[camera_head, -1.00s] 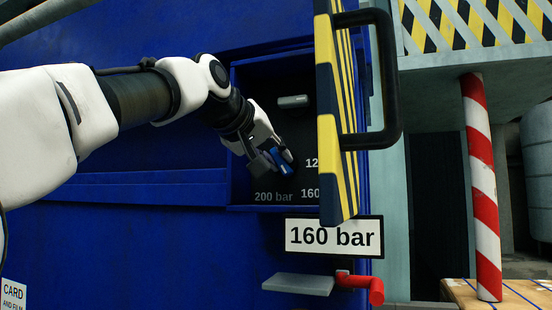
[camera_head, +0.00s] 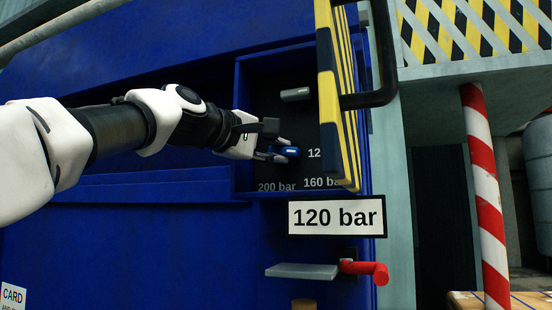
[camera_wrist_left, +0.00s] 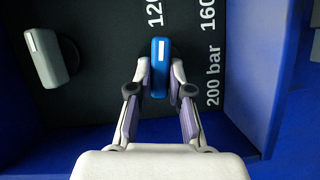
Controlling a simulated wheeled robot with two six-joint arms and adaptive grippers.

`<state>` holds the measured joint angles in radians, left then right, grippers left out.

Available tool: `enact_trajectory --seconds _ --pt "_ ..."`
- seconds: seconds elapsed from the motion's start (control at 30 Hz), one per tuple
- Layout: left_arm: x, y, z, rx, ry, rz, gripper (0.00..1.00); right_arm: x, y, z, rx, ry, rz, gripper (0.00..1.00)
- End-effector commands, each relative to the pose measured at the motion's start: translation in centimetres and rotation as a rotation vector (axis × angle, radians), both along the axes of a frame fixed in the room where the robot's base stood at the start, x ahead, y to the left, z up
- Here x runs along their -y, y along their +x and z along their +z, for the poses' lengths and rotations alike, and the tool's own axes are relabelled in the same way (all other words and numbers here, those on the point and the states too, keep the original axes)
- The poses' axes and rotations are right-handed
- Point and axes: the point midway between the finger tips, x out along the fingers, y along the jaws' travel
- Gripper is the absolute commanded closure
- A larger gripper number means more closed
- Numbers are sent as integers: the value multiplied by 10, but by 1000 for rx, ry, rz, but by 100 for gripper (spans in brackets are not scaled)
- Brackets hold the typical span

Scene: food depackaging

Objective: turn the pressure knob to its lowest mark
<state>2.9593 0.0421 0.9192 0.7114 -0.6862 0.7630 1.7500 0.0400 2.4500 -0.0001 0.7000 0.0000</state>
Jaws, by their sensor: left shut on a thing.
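The blue pressure knob (camera_head: 290,152) sits on the dark panel inside the recessed blue box. Its white mark points right, toward the partly hidden "12…" label (camera_head: 313,153). In the left wrist view the knob (camera_wrist_left: 160,68) stands between my fingertips, with its mark toward the "120" label (camera_wrist_left: 155,13). My left gripper (camera_head: 280,153) is shut on the knob; it also shows in the left wrist view (camera_wrist_left: 160,82). The "160 bar" (camera_head: 322,183) and "200 bar" (camera_head: 276,187) labels lie below. The display sign (camera_head: 337,217) reads "120 bar". My right gripper is not in view.
A grey knob (camera_head: 295,94) sits above the blue one. The open yellow-and-black striped door (camera_head: 331,90) with a black handle (camera_head: 377,70) stands right of the box and hides part of the panel. A grey ledge (camera_head: 302,271) and red lever (camera_head: 368,270) are below.

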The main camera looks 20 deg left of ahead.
Motion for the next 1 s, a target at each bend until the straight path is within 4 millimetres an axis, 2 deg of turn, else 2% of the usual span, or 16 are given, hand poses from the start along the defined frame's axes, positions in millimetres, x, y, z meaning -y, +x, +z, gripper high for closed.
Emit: enact_trajectory --seconds 0.03,0.3,0.87,0.9,0.93,1.0 --pt "-1 0 -2 2 -30 2 100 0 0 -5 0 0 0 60" --pt "0 0 -1 -1 -146 1 100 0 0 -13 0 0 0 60" --pt "-1 0 0 -2 -177 1 100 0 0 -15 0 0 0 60" --pt "-1 0 0 -2 -177 1 67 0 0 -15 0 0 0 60" --pt "-1 0 0 -2 -177 1 57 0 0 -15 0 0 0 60" --pt "0 0 0 -3 -176 1 56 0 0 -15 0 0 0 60"
